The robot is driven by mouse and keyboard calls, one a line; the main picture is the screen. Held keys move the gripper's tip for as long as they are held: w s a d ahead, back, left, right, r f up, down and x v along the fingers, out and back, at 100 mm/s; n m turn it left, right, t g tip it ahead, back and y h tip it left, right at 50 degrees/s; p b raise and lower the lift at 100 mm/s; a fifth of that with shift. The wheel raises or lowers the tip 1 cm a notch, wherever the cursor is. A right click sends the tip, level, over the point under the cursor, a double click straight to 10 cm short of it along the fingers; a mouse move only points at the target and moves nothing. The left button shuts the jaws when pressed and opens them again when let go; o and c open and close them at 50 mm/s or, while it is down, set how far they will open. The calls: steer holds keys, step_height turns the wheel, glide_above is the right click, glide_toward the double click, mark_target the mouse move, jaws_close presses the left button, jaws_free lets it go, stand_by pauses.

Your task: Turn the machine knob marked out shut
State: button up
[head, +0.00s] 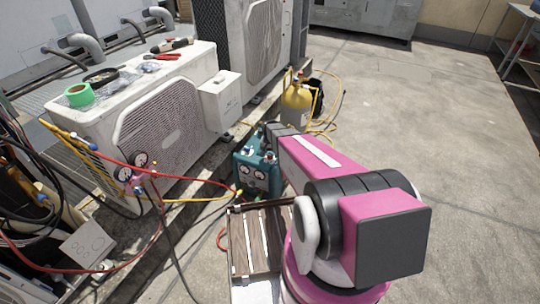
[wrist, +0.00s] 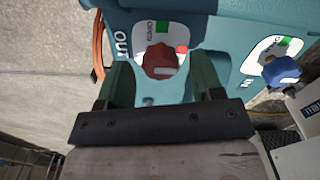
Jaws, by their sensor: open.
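The teal machine (head: 250,172) stands on the roof floor in the head view, partly behind my arm. In the wrist view, its panel fills the top. The red knob (wrist: 158,62) sits on a white plate beside the letters OUT (wrist: 122,42). The plate has a green mark above the knob and a red mark (wrist: 182,49) to its right. A pale mark shows on the knob's lower part. My gripper (wrist: 162,80) is open, with one finger to either side of the knob in the picture; I cannot tell if they touch it.
A blue knob (wrist: 281,70) on its own plate sits to the right on the panel. Red and yellow hoses run to gauges (head: 132,167) at left. A slatted wooden crate (head: 236,245) is in front. Floor at right is clear.

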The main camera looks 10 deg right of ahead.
mark_target(270, 155)
step_height(270, 155, up, 10)
stand_by(0.5)
steer(key=shift+r, duration=0.1)
